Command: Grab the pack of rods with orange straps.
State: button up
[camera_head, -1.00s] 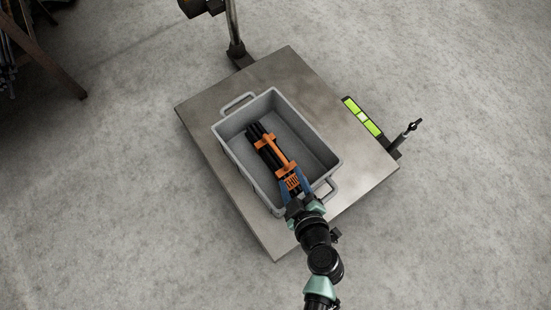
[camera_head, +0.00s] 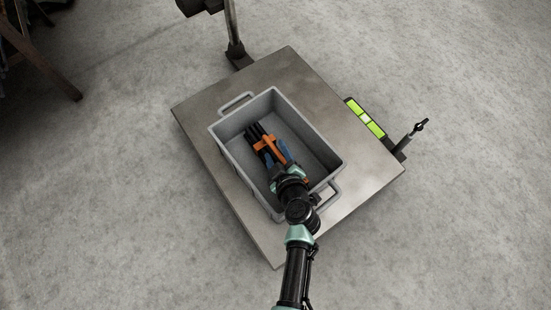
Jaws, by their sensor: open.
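The pack of black rods with orange straps (camera_head: 266,143) lies lengthwise in the grey bin (camera_head: 331,172), toward its left side. Its upper end and one orange strap show; its lower part is hidden under my gripper. My gripper (camera_head: 276,157) is open and reaches into the bin over the pack. Its blue fingers lie to either side of the pack's middle. I cannot tell whether they touch the rods.
The bin stands on a metal table top (camera_head: 297,73), with a handle at each end. A green level (camera_head: 366,118) and a black clamp (camera_head: 411,138) sit at the table's right edge. A post (camera_head: 234,37) rises at the back. The bin's right side is empty.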

jog(key=shift+c, duration=0.4)
grip_shut()
dwell(1.0)
